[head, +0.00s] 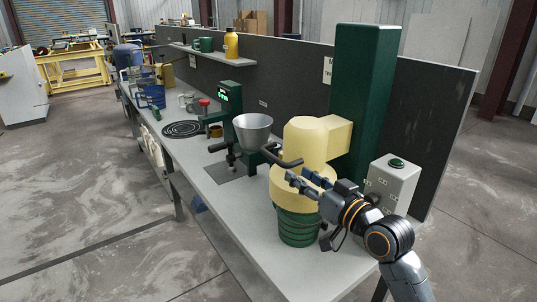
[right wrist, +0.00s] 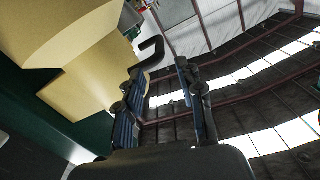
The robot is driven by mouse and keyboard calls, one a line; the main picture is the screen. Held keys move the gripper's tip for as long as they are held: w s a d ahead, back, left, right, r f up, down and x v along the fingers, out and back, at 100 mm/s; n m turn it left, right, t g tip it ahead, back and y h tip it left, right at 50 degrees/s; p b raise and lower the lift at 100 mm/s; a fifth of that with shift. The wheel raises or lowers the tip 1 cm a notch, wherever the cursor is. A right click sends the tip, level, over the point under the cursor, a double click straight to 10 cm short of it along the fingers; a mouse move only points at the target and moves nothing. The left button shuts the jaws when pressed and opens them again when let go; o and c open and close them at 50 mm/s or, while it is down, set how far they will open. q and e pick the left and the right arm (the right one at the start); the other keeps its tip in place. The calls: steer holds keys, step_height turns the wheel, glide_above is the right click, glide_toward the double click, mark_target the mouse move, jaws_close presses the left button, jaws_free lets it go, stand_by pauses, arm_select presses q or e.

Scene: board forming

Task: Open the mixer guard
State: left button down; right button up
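The mixer stands at the right end of the bench, with a tall green column (head: 365,100) and a yellow head and guard (head: 308,137). A ribbed green bowl (head: 297,228) sits under the yellow part. A dark bent handle (head: 283,160) sticks out from the front of the yellow part; it also shows in the right wrist view (right wrist: 152,50). My right gripper (head: 299,177) is just below and beside the handle. Its fingers (right wrist: 160,72) are apart, with the handle near the left fingertip; I cannot tell whether they touch. My left gripper is out of view.
A grey control box (head: 393,187) with a green button stands right of the mixer, close to my right arm. A green machine with a grey funnel bowl (head: 253,132) stands to the left. A dark panel (head: 290,65) backs the bench. The near bench strip (head: 235,205) is clear.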

mark_target(261, 149)
steer(key=shift+w+a+r, duration=0.15)
steer(key=shift+w+a, duration=0.15)
steer(key=shift+w, duration=0.1)
steer(key=p+x, duration=0.1)
steer(key=x, duration=0.5)
steer(key=p+x, duration=0.2)
steer(key=x, duration=0.4)
steer(key=shift+w+a+f, duration=0.15)
steer(key=shift+w+f, duration=0.05)
jaws_close()
